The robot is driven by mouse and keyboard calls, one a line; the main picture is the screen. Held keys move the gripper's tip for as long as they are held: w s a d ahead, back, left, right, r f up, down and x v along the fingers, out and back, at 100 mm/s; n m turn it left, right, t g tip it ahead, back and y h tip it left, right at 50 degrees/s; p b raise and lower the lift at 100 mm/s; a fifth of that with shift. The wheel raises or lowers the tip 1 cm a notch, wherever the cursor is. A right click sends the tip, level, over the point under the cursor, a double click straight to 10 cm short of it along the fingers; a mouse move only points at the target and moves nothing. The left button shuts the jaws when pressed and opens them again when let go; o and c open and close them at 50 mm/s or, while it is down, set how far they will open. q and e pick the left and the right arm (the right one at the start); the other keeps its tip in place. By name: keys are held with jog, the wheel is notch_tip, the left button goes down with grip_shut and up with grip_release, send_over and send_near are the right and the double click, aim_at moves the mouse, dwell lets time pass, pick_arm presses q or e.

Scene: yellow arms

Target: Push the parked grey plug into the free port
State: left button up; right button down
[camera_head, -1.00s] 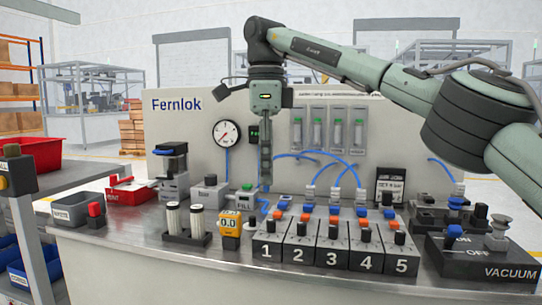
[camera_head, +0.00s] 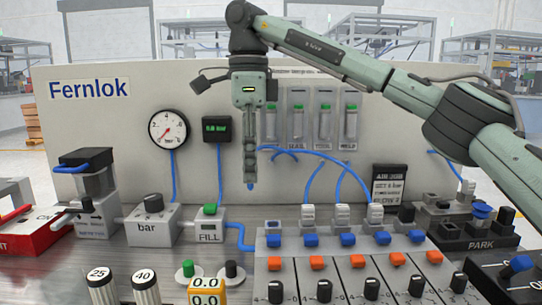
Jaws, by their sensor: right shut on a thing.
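My right gripper (camera_head: 250,178) points straight down in front of the panel. On that block several ports stand in a row; the leftmost port (camera_head: 274,225) has no plug, and white-grey plugs (camera_head: 342,213) with blue hoses stand in others. A light grey plug (camera_head: 467,188) with a blue hose stands upright at the PARK block (camera_head: 478,240) on the right. My left gripper is not in view.
The FILL box (camera_head: 209,226), bar regulator (camera_head: 152,222) and gauge (camera_head: 169,130) lie left of the gripper. Blue hoses (camera_head: 325,157) arch right of it. Orange buttons and black switches fill the front.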

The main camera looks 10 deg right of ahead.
jog(key=shift+m, duration=0.4)
jog(key=d+f+b, duration=0.1)
jog(key=s+d+f+b, duration=0.1)
jog(key=f, duration=0.1)
jog(key=s+d+f+b, duration=0.1)
jog(key=b, duration=0.1)
jog(key=shift+s+d+f, duration=0.25)
jog(key=shift+d+f, duration=0.05)
jog(key=shift+f, duration=0.55)
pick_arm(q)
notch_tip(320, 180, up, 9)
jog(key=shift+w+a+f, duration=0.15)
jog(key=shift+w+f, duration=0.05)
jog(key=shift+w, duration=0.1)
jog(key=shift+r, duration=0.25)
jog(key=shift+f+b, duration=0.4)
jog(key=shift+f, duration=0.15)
pick_arm(e)
jog(key=shift+f, duration=1.25)
